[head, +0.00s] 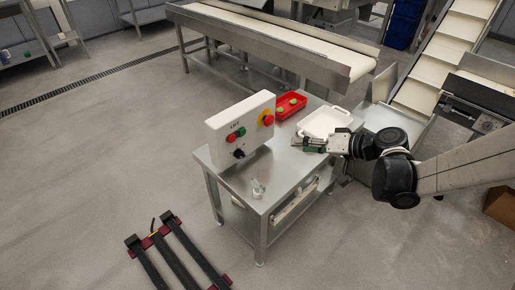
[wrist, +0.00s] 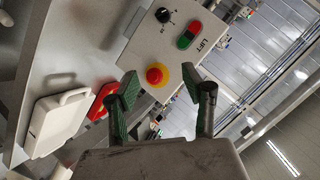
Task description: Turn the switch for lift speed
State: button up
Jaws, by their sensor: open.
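The white control box labelled LIFT (head: 240,128) stands on the steel table (head: 285,180) in the head view. Its black rotary switch (head: 239,154) is at the lower left of its face, below the green and red buttons (head: 236,135). A red emergency knob on a yellow ring (head: 267,119) is at its right. In the wrist view the rotary switch (wrist: 163,15) is at the top, with a pale pointer mark. My gripper (head: 297,145) is to the right of the box, apart from it. In the wrist view my gripper (wrist: 165,90) is open, with the emergency knob between the fingers but farther off.
A red tray (head: 277,113) with green items and a white tray (head: 312,133) lie on the table behind my gripper. A conveyor (head: 290,40) runs behind. Open floor lies left of the table.

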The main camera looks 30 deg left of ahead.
jog(key=n+g+y+b, duration=0.2)
send_near(243, 156)
jog(key=w+v, duration=0.1)
jog(key=v, duration=0.4)
jog(key=a, duration=0.1)
jog(key=b+x, duration=0.1)
jog(key=x, duration=0.3)
jog(key=b+x, duration=0.1)
jog(key=x, duration=0.4)
jog(key=s+b+x, duration=0.1)
jog(key=x, duration=0.3)
jog(key=shift+a+f+b, duration=0.2)
jog(key=shift+a+b, duration=0.1)
jog(key=shift+c, duration=0.5)
grip_shut()
